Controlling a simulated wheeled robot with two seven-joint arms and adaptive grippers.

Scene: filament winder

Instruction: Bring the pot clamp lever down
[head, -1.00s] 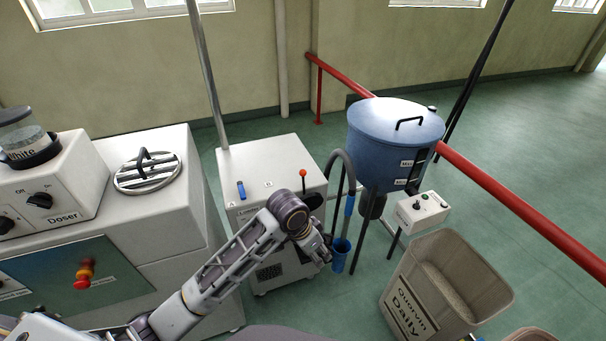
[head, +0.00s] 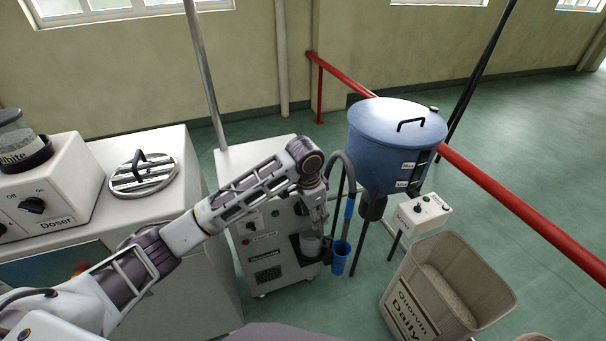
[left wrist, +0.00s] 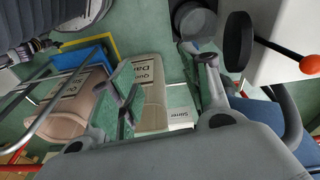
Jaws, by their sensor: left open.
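The pot clamp lever shows in the left wrist view as a thin black rod with an orange-red ball knob (left wrist: 310,65), at the right edge beside the white cabinet top (left wrist: 283,45). In the head view my left arm hides the lever. My left gripper (head: 314,203) is at the cabinet's front right corner, pointing down. In the left wrist view its fingers (left wrist: 166,68) are spread and empty, with the knob to the right of them, apart. A greyish pot (head: 311,244) sits in the recess of the cabinet (head: 262,262) below the gripper. My right gripper is out of view.
A blue lidded tank (head: 392,150) and a grey hose (head: 347,165) stand right of the cabinet. A blue cup (head: 341,262) hangs beside it. A switch box (head: 423,212) and a beige bin (head: 480,300) are farther right. The doser (head: 45,195) is at left.

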